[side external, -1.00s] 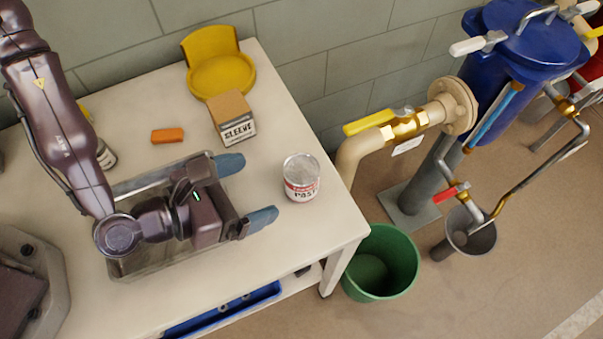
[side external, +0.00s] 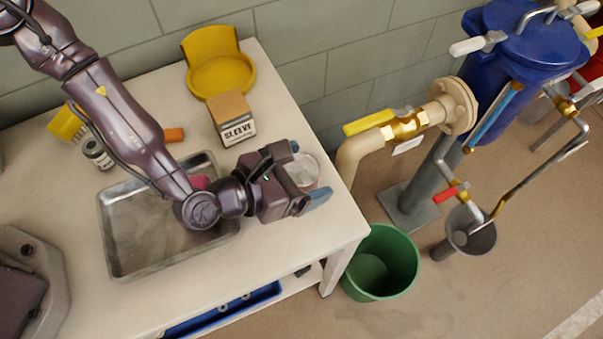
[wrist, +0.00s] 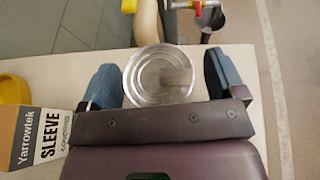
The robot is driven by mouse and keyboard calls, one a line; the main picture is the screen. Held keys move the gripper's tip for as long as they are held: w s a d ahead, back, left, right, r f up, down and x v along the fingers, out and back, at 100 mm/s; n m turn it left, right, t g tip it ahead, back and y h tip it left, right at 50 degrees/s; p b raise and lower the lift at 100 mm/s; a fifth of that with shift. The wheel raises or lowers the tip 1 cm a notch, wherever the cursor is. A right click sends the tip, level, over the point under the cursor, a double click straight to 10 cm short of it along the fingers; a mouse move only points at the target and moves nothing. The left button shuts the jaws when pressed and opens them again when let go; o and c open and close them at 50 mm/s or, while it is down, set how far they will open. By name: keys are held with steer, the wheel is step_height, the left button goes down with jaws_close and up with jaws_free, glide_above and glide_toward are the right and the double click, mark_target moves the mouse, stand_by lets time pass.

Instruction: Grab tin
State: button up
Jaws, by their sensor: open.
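The tin (side external: 303,171) is a round can with a silvery lid, near the right edge of the table. My gripper (side external: 307,172) is open, with blue fingertips on either side of the tin. In the wrist view the tin (wrist: 158,77) sits between the two blue fingers of my gripper (wrist: 160,80), with a visible gap on both sides. The tin stands upright on the table.
A sleeve box (side external: 232,118) stands behind my gripper, with a yellow holder (side external: 221,75) farther back. A metal tray (side external: 150,240) lies to the left. Beyond the table's right edge are a beige pipe (side external: 352,160) and a green bucket (side external: 380,262).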

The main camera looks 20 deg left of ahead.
steer(key=c, duration=1.1)
